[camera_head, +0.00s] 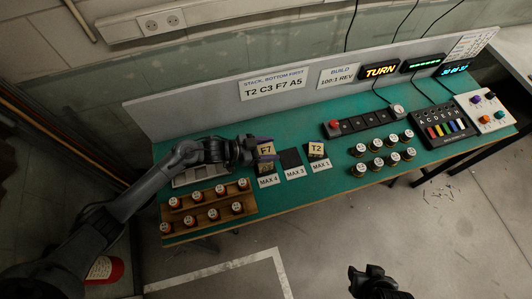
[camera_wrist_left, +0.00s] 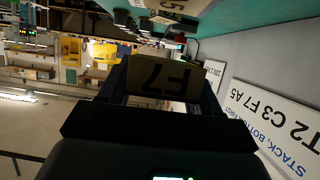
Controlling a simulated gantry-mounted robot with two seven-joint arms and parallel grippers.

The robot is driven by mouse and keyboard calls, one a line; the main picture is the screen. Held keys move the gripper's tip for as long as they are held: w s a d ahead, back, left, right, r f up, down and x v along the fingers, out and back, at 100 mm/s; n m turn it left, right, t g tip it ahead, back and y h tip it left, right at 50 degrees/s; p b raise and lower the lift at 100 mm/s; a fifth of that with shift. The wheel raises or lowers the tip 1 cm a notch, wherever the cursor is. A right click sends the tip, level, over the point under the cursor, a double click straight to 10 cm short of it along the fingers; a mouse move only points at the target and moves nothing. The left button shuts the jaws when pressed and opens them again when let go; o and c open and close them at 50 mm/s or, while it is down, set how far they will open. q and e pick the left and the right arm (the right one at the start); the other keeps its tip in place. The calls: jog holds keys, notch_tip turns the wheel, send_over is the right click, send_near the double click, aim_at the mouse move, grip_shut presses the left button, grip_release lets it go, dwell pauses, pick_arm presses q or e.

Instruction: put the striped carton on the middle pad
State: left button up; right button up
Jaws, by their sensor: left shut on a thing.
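A tan carton marked F7 (camera_head: 266,149) is in my left gripper (camera_head: 262,152), whose jaws are shut on it at the left pad, labelled MAX 4. In the left wrist view the F7 carton (camera_wrist_left: 165,76) sits between the fingers, its label upside down. I cannot tell whether it touches what is below it. The dark middle pad (camera_head: 291,158), labelled MAX 3, is bare. A carton marked T2 (camera_head: 316,150) stands on the right pad, labelled MAX 1. Stripes are not clear on either carton. My right gripper (camera_head: 372,281) is low at the bottom edge, its jaws unclear.
A wooden rack (camera_head: 208,209) of several capped jars is at the front left. Several loose jars (camera_head: 377,167) stand right of the pads. A black button strip (camera_head: 360,122) and control boxes (camera_head: 442,127) lie further right. A low wall with signs (camera_head: 272,84) runs along the back.

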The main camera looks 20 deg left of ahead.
pick_arm(q)
jog(key=shift+s+a+f, duration=0.2)
jog(key=shift+a+f, duration=0.05)
jog(key=shift+a, duration=0.05)
jog(key=shift+f, duration=1.75)
jog(key=shift+f, duration=0.1)
jog(key=o, duration=1.1)
jog(key=shift+f, duration=0.15)
jog(key=f+v, duration=0.1)
jog(key=v, duration=0.9)
jog(key=s+d+n+t+y, duration=0.2)
jog(key=s+d+y, duration=0.1)
jog(key=d+y, duration=0.15)
jog(key=s+a+r+n+g+y, duration=0.1)
jog(key=s+n+g+y, duration=0.1)
jog(key=s, duration=0.4)
jog(key=s+a+r+n+g+y, duration=0.1)
jog(key=s+r+n+g+y, duration=0.1)
jog(key=s, duration=0.4)
jog(key=s+a+r+n+g+y, duration=0.1)
jog(key=s+n+g+y, duration=0.1)
jog(key=s, duration=0.4)
jog(key=shift+a+r+n, duration=0.2)
jog(key=shift+a+n, duration=0.05)
jog(key=shift+n, duration=0.05)
